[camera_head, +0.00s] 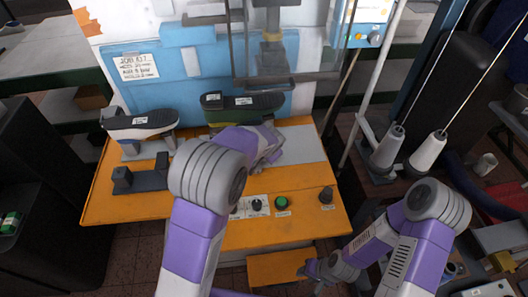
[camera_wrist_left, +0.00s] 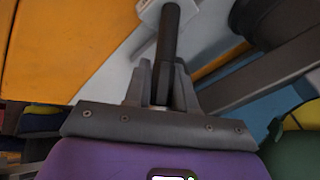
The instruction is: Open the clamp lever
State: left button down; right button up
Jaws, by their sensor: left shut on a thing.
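The clamp lever (camera_wrist_left: 168,45) is a dark bar in the left wrist view, running from a light grey block at the top down between my fingers. My left gripper (camera_wrist_left: 162,82) is shut on it, one finger on each side. In the head view my own left arm hides the lever and most of that gripper, over the right part of the orange machine table. My right gripper (camera_head: 307,270) is low, in front of the table, beside a lower orange step. It is too small to tell whether its jaws are open.
White thread cones (camera_head: 427,150) stand at right. A clear guard hangs above.

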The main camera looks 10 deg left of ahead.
pick_arm(q)
jog(key=shift+f, duration=0.1)
dwell(0.5)
jog(key=c, duration=1)
grip_release()
jog(key=p+v, duration=0.1)
jog(key=v, duration=0.6)
jog(key=shift+s+d+r, duration=0.15)
jog(key=shift+d+r, duration=0.05)
jog(key=shift+r, duration=0.05)
